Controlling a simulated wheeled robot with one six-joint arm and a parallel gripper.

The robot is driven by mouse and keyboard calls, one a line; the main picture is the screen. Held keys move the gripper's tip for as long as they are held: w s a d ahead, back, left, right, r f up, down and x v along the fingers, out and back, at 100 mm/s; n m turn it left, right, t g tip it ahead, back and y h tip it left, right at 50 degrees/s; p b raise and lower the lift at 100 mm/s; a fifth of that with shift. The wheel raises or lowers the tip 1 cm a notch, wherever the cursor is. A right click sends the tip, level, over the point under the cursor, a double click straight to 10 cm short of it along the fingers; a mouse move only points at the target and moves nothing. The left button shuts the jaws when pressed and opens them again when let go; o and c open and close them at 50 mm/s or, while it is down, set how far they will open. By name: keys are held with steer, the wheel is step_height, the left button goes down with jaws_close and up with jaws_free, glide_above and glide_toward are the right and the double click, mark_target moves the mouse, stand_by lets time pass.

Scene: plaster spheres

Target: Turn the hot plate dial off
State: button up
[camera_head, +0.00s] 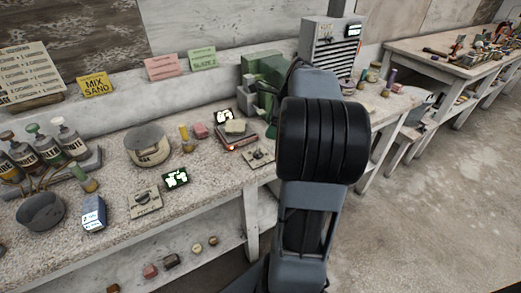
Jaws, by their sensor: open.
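A flat plate-like unit (243,141) with a pale block on top sits on the plaster-topped bench, left of my arm; it looks like the hot plate. A small orange-red spot shows at its front. A light panel with a dark dial (259,154) lies in front of it. A second similar dial panel (146,202) lies nearer, to the left. Which dial belongs to the hot plate, and how either is turned, is too small to tell. My arm stands right of the bench's middle and hides part of it. My gripper does not show.
A grey pot (147,145), a dark bowl (41,212), several bottles (48,150) and a lit display (175,179) stand on the bench. Green blocks (265,73) and a vented grey box (329,46) stand behind. Open floor (430,220) lies at right.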

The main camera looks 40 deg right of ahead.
mark_target(260, 153)
steer(key=b+x, duration=0.1)
steer(key=x, duration=0.9)
steer(key=shift+a+f, duration=0.1)
steer(key=shift+f, duration=0.2)
steer(key=c, duration=0.9)
